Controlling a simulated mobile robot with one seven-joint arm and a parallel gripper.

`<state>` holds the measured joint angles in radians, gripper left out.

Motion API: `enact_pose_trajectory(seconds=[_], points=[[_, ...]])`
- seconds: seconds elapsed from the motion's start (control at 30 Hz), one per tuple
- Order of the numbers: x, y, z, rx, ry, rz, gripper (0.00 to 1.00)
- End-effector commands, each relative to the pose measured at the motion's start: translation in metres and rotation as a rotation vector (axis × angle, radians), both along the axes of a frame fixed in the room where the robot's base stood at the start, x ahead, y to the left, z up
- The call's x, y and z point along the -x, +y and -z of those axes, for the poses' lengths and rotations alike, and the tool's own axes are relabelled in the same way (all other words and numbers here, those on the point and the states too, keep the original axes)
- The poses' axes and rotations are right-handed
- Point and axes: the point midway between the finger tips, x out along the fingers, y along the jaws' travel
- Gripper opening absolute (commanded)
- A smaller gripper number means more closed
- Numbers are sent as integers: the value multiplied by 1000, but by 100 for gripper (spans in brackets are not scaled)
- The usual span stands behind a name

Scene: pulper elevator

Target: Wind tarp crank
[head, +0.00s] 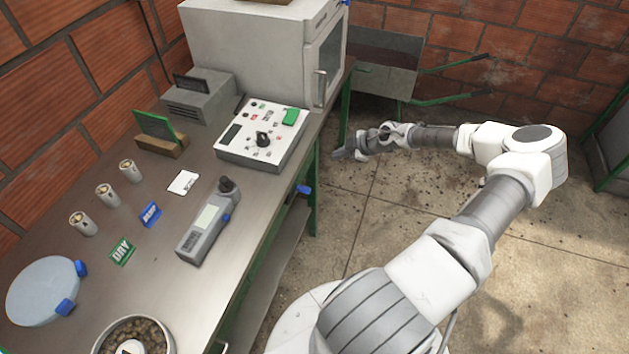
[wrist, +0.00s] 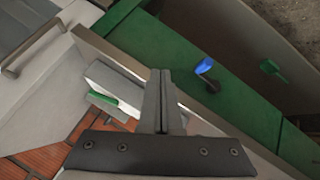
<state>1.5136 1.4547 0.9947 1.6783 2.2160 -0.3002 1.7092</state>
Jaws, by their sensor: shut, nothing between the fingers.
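A small crank with a blue grip and a dark arm (wrist: 206,72) stands out from a green surface (wrist: 240,105) in the wrist view, to the right of my fingertips. I take it for the tarp crank. My gripper (wrist: 160,72) is shut and empty, apart from this crank. In the head view my gripper (head: 341,154) is beyond the right edge of the bench, above the floor. A small blue part (head: 304,189) shows at the bench's right side; I cannot tell if it is the same crank. The tarp itself is not identifiable.
The metal bench (head: 160,290) carries a control panel (head: 262,135), a white cabinet (head: 250,50), a handheld meter (head: 208,222) and several small cups. A cart with green handles (head: 385,80) stands by the back wall. The floor (head: 560,270) to the right is clear.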

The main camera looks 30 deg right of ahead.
Motion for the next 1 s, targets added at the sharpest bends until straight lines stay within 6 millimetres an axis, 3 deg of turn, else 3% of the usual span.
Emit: enact_pose_trajectory(seconds=[0.2,0.4,0.57,0.83,0.87,1.0], points=[[-7,-33,-18,596,-203,-450,0],[-11,-48,-46,1168,-333,-891,0],[-12,-48,-67,1626,-395,-1259,0],[-8,-25,-91,2380,-416,-1925,0],[-7,-21,-93,-2372,397,1929,0],[-1,1,-94,-1954,260,1645,0]])
